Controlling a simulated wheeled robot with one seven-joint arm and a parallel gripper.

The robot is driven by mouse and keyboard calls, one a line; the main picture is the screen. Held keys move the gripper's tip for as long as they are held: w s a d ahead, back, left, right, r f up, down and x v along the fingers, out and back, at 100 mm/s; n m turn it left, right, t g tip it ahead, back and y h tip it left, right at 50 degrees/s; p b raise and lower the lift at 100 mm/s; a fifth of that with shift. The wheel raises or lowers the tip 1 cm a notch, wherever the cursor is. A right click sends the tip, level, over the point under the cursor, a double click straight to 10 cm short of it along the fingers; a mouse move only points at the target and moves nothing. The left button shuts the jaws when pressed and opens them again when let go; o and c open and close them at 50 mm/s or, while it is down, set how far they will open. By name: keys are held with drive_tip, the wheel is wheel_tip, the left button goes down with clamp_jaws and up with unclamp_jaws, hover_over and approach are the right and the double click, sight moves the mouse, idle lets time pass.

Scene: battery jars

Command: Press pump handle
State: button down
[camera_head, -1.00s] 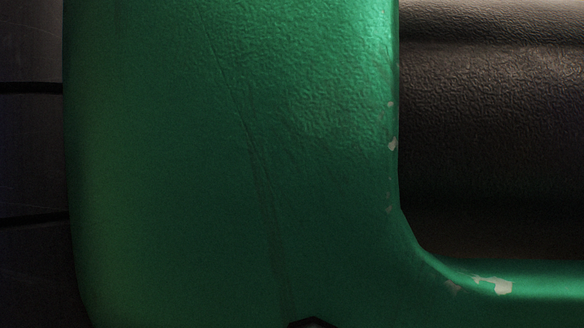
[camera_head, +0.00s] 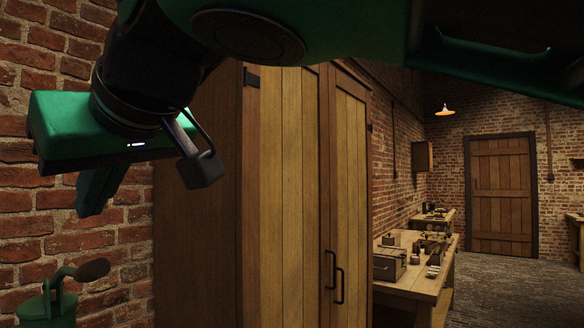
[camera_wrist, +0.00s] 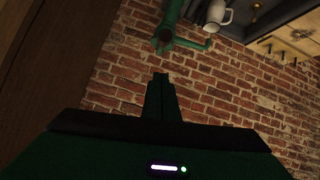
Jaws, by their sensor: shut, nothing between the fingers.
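The green pump (camera_head: 48,308) stands at the lower left of the head view, against the brick wall. Its curved handle ends in a dark grip (camera_head: 93,269) pointing right; the pump's base is cut off by the frame. In the wrist view the pump (camera_wrist: 165,36) shows near the top, beyond my fingertips. My gripper (camera_head: 90,208) is above the pump in the head view, pointing down, with a clear gap to the handle. In the wrist view my gripper's fingers (camera_wrist: 161,76) are together and empty.
A white jug (camera_wrist: 218,14) is beside the pump in the wrist view. A tall wooden cabinet (camera_head: 285,180) stands just right of my gripper. Further back are a workbench (camera_head: 425,278) with small items and a wooden door (camera_head: 500,195). Brick wall lies behind the pump.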

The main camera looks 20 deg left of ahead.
drive_tip(key=v, duration=0.7)
idle(0.6)
